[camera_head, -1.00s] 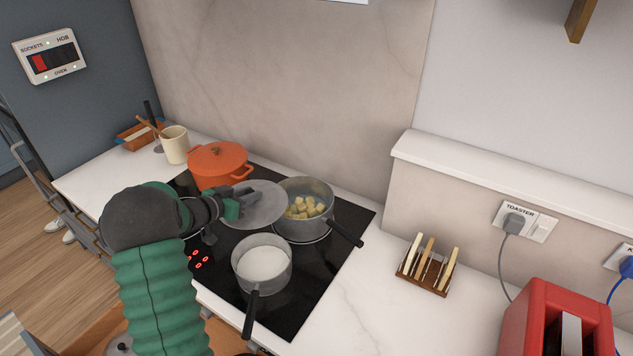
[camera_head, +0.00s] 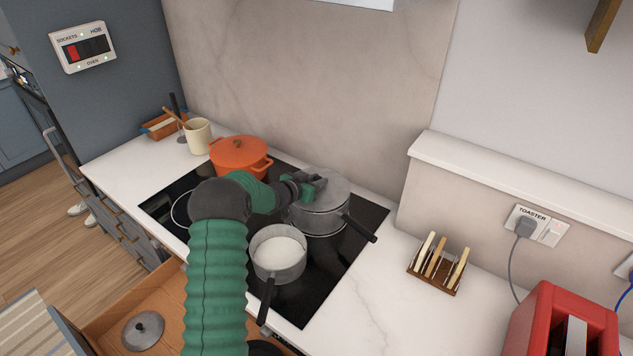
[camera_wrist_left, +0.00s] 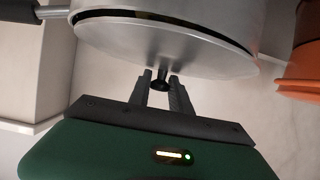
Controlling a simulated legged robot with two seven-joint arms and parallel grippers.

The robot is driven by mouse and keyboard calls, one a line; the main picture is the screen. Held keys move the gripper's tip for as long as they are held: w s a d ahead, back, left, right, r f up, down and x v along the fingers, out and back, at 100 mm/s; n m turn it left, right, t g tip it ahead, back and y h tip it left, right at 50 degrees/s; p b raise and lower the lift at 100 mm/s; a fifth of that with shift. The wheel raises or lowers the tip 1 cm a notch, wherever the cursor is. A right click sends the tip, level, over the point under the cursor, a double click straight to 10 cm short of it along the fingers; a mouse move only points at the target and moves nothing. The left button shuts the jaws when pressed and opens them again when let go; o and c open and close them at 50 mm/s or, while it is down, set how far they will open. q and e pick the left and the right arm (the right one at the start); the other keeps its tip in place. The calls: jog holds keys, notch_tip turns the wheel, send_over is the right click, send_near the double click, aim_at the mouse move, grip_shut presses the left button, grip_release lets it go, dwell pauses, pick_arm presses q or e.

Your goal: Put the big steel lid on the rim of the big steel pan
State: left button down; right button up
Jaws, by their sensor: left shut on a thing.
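The big steel lid (camera_head: 332,184) is over the mouth of the big steel pan (camera_head: 318,224), on the back right of the hob. My left gripper (camera_head: 314,187) is shut on the lid's knob from the left. In the left wrist view the lid (camera_wrist_left: 150,52) faces the fingers (camera_wrist_left: 160,78), with its dark knob between them. A dark gap shows between part of the lid's edge and the pan (camera_wrist_left: 190,14), so the lid is close to the rim but looks slightly tilted or raised. The pan's contents are hidden. My right gripper is out of view.
A small pan of white liquid (camera_head: 279,254) stands in front, its handle towards me. An orange casserole (camera_head: 240,158) stands back left. A toast rack (camera_head: 438,264) and red toaster (camera_head: 562,320) are to the right. A smaller lid (camera_head: 143,330) lies in the open drawer (camera_head: 108,318).

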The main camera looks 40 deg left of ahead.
pick_arm(q)
jog(key=shift+d+f, duration=0.15)
jog(key=shift+d, duration=0.25)
jog(key=c, duration=1.3)
grip_release()
jog(key=shift+d, duration=0.25)
jog(key=shift+o, duration=0.6)
jog(key=shift+a+f, duration=0.15)
jog(key=shift+a, duration=0.2)
